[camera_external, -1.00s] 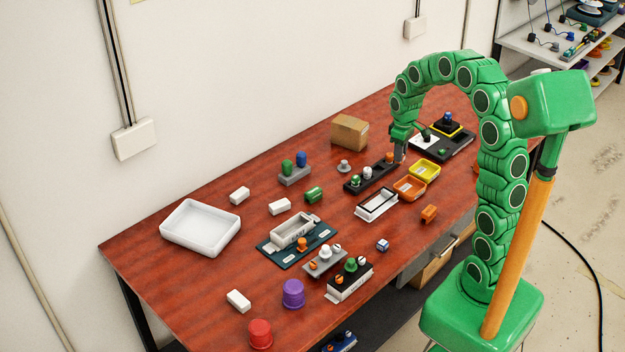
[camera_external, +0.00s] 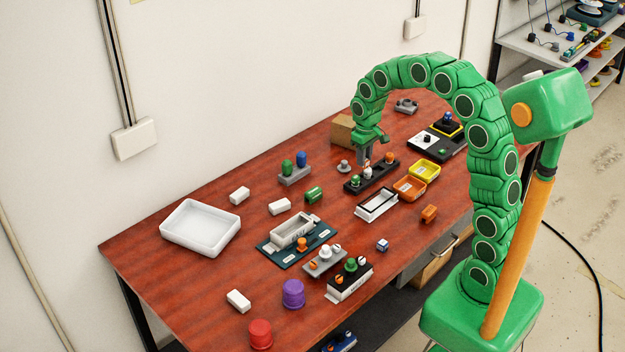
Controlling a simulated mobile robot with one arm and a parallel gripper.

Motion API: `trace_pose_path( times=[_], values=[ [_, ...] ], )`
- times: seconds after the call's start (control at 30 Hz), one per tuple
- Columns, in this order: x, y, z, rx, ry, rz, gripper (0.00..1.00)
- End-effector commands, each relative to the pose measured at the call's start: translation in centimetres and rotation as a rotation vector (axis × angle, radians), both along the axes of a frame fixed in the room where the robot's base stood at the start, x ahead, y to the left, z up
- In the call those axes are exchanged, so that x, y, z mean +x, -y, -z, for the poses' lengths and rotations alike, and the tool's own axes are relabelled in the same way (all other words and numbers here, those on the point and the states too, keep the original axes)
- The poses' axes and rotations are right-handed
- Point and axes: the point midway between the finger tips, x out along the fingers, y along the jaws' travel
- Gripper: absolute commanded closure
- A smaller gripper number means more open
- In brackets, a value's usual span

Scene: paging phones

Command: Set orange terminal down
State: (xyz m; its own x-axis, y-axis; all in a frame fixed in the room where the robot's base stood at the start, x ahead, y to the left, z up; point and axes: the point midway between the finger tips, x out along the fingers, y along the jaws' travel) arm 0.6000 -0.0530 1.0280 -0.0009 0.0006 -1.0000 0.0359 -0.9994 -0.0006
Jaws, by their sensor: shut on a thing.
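My gripper (camera_external: 366,161) points down over the left part of a black strip (camera_external: 378,177) on the red-brown table. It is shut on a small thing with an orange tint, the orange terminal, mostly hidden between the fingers. A white terminal (camera_external: 367,173) stands on the strip just below the fingertips, and a green terminal (camera_external: 355,181) stands to its left. Another orange piece (camera_external: 390,159) stands at the strip's right end. Whether the held terminal touches the strip cannot be told.
A cardboard box (camera_external: 342,131) stands behind my gripper. A small grey knob (camera_external: 344,166) is to its left. A black device (camera_external: 437,145) is to the right.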

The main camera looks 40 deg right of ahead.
Motion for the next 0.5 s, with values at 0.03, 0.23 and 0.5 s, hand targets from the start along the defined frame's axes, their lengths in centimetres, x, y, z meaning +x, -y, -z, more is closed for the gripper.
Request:
trace_pose_path(
  times=[0.03, 0.23, 0.5],
  values=[
    [0.5, -0.8, 0.0, 0.000, 0.001, 0.007, 1.00],
    [1.4, -2.2, 0.1, 0.000, 0.003, 0.034, 1.00],
    [4.0, -2.1, 1.4, 0.000, 0.000, 0.036, 1.00]
  ],
)
